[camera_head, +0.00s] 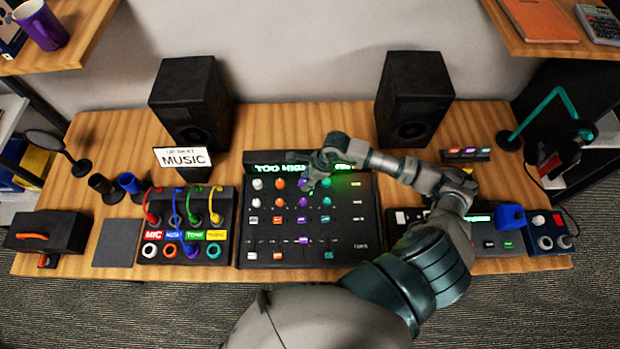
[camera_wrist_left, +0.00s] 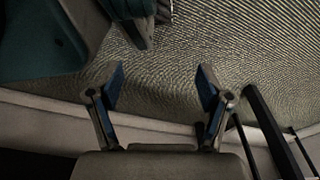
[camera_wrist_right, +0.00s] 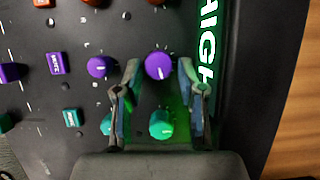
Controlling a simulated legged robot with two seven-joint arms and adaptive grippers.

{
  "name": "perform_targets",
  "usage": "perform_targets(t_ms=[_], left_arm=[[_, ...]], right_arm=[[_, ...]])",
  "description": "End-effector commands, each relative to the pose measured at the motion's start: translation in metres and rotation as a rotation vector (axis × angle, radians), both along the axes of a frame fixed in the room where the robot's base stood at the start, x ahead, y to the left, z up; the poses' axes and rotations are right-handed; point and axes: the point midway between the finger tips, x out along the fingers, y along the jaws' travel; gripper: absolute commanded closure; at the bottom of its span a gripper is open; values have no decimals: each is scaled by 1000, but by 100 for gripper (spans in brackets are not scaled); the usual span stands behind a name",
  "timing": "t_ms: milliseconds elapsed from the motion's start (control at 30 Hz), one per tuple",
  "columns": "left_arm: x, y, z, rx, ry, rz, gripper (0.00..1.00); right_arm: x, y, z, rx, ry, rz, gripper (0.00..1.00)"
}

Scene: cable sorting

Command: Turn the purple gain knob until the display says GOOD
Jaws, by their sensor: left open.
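The mixer (camera_head: 345,240) stands in the middle of the desk, with a lit display (camera_head: 277,169). Its letters read TOO HIGH in the head view, partly hidden by my arm, and HIGH shows in the right wrist view. The purple gain knob (camera_wrist_right: 158,65) is in the row nearest the display. My right gripper (camera_wrist_right: 158,68) is open, with one finger on each side of this knob and visible gaps between. A green knob (camera_wrist_right: 161,124) is also between the fingers, nearer the palm. My left gripper (camera_wrist_left: 160,75) is open and empty above the carpet.
A second purple knob (camera_wrist_right: 102,67) and several other knobs sit close by on the mixer. A cable box (camera_head: 186,225) stands left of the mixer, a MUSIC sign (camera_head: 182,157) behind it. Two black speakers (camera_head: 190,100) stand at the back.

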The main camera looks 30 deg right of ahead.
Motion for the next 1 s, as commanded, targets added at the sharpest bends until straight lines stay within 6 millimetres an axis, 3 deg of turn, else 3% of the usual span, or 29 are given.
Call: perform_targets(t_ms=[300, 467, 733, 1000], left_arm=[[-1, 35, -1, 46, 3, 2, 21], [-2, 28, -1, 36, 3, 4, 21], [-3, 1, -1, 2, 4, 0, 21], [-2, 21, -1, 27, 3, -1, 21]], right_arm=[[-1, -11, -7, 14, 2, 0, 60], [-1, -18, -9, 19, 4, 0, 100], [0, -14, -9, 2, 7, -4, 100], [1, -9, -6, 7, -1, -2, 100]])
